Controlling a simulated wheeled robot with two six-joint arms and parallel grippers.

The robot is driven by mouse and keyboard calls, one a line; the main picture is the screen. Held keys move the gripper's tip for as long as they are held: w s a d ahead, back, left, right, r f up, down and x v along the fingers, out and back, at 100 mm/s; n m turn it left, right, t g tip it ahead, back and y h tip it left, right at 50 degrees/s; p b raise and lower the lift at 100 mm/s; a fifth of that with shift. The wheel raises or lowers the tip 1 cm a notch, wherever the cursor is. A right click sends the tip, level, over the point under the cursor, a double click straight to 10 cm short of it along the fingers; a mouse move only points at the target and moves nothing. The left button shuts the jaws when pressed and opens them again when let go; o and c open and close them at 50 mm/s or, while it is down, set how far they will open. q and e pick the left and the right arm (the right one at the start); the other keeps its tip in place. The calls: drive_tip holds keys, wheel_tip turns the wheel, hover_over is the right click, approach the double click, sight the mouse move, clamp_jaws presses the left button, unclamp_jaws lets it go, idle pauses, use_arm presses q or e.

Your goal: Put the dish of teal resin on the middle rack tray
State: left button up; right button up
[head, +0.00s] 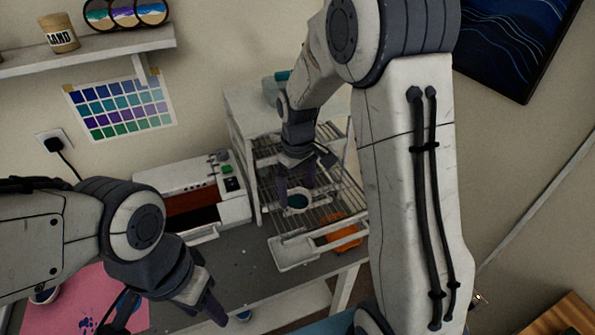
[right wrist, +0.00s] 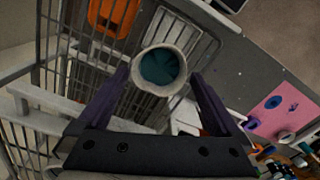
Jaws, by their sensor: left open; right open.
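The dish of teal resin (head: 297,202) is a small pale round cup with dark teal inside. It appears upright over a wire tray of the white rack (head: 325,212); which level bears it is hard to tell. My right gripper (head: 297,184) is open inside the rack, just above the dish. In the right wrist view the dish (right wrist: 160,68) lies between and slightly beyond the open fingertips (right wrist: 160,78), with small gaps visible on both sides. My left gripper (head: 170,312) is open and empty at the lower left, over the bench edge near the pink mat (head: 85,295).
A white machine with a reddish-brown front (head: 190,205) stands left of the rack. An orange item (head: 345,236) sits low in the rack, beside a white tray (head: 292,252).

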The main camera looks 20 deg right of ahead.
sight(297, 206)
wheel_tip(297, 206, up, 8)
drive_tip(key=b, duration=0.1)
drive_tip(key=s+a+n, duration=0.1)
drive_tip(key=s+a, duration=0.9)
drive_tip(key=s+a+f+n+y, duration=0.1)
drive_tip(key=s+a, duration=0.3)
drive_tip(key=s, duration=1)
drive_tip(key=shift+s+f, duration=0.15)
drive_tip(key=shift+f, duration=0.5)
drive_tip(key=shift+a, duration=0.1)
